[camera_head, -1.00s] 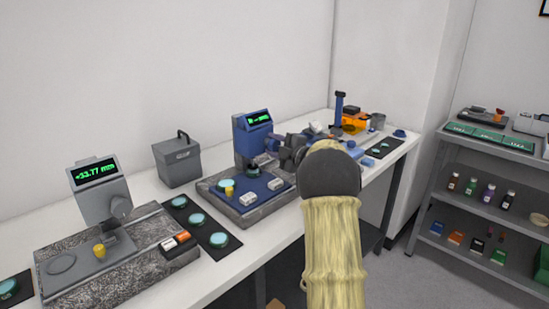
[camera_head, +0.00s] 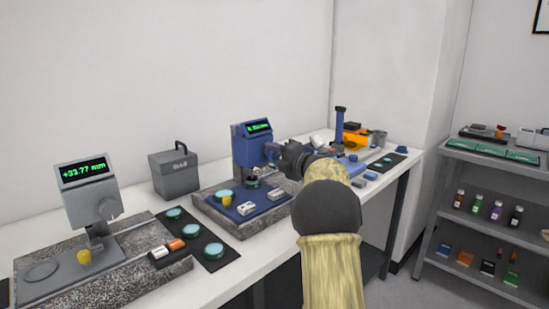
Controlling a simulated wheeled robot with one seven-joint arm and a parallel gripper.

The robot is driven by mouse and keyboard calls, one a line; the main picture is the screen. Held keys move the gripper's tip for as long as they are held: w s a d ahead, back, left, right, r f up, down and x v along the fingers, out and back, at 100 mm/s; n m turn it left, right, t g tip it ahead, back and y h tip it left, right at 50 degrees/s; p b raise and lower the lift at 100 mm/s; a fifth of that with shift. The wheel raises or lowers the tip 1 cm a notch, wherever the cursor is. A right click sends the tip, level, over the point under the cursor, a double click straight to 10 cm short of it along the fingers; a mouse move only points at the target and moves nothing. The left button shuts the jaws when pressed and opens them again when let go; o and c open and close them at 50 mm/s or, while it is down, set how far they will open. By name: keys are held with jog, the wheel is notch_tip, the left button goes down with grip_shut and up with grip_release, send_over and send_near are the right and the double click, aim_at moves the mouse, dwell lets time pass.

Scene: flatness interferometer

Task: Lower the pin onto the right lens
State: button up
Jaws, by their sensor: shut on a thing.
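The blue gauge (camera_head: 250,145) stands on a granite base (camera_head: 210,212) in the middle of the bench, with a small green readout I cannot read. A dark pin tip (camera_head: 252,175) shows under its head. A teal lens (camera_head: 251,184) lies below it; whether they touch is too small to tell. My gripper (camera_head: 273,152) is at the right side of the gauge head, shut on its side knob, which the fingers mostly hide. My dark wrist and pale arm cover the bench to the right.
A grey gauge (camera_head: 88,195) reading +33.77 mm stands at left. A dark mat (camera_head: 205,247) with several teal lenses lies between the gauges. A yellow piece (camera_head: 227,201) and white blocks (camera_head: 248,208) sit on the blue plate. A grey box (camera_head: 174,173) stands behind.

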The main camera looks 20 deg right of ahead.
jog(key=shift+f, duration=0.15)
jog(key=o, duration=1)
jog(key=v, duration=1.7)
jog(key=shift+s+d, duration=0.1)
jog(key=shift+s, duration=0.05)
